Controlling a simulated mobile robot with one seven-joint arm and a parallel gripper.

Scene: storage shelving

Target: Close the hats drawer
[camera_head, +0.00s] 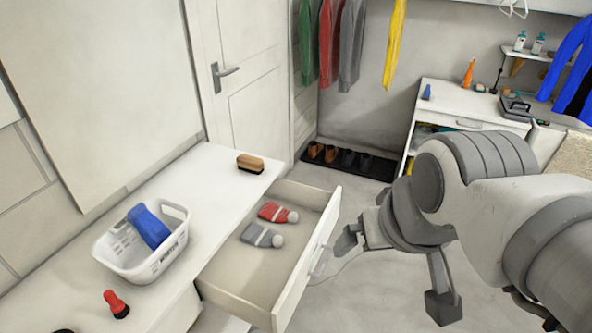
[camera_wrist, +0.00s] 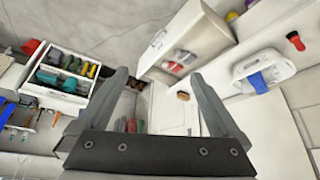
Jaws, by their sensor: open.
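The hats drawer (camera_head: 309,262) is pulled out from the white cabinet (camera_head: 205,172). A red hat (camera_head: 277,212) and a grey hat (camera_head: 262,236), both with pale pompoms, lie inside it. My gripper (camera_head: 393,271) is open and empty, to the right of the drawer front in the head view. One finger is near the handle (camera_head: 319,262); I cannot tell whether they touch. In the wrist view the drawer (camera_wrist: 160,46) lies beyond and between my open fingers (camera_wrist: 158,76), with the hats (camera_wrist: 180,62) in it.
A white basket (camera_head: 118,250) with a blue item, a brown brush (camera_head: 250,162) and a red-capped item (camera_head: 116,303) stand on the cabinet top. Shoes (camera_head: 346,158) sit on a dark mat by the far wall. A white desk (camera_head: 465,107) stands at the back right. Floor beyond the drawer is clear.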

